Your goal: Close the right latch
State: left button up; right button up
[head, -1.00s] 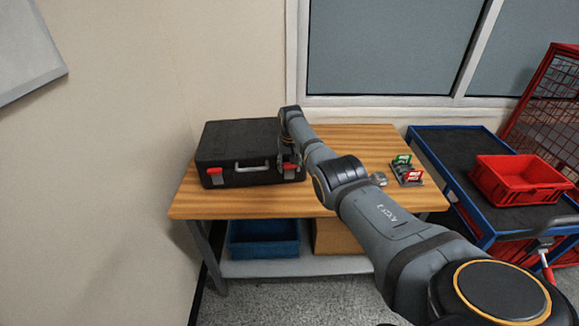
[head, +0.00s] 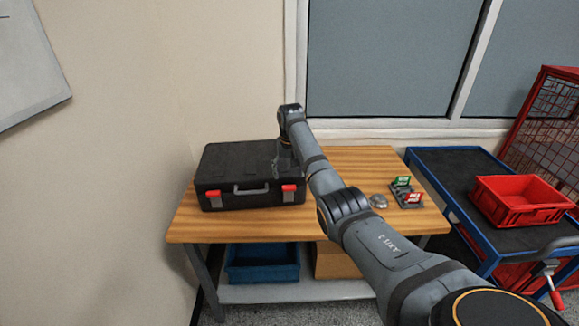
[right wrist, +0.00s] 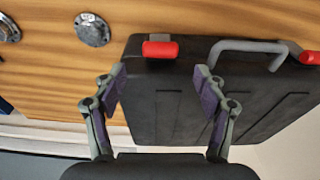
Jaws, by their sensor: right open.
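The black case (head: 235,170) lies with its lid down on the wooden table. Its right latch (head: 289,190), red, is on the front face right of the grey handle (head: 250,190); the left latch (head: 213,195) is left of it. In the right wrist view, seen turned around, the right latch (right wrist: 160,49) lies just beyond the fingertips and the left latch (right wrist: 309,58) is at the right edge. My right gripper (right wrist: 160,78) is open and empty, above the lid near its right front. I cannot tell whether either latch is fastened. My left gripper is out of view.
A blue cart (head: 450,165) with a red bin (head: 520,198) stands at right. A wall is close at left.

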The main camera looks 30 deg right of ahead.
jog(key=r, duration=0.3)
jog(key=shift+s+a+r, duration=0.15)
jog(key=shift+s+r, duration=0.05)
jog(key=shift+s, duration=0.05)
dwell(0.5)
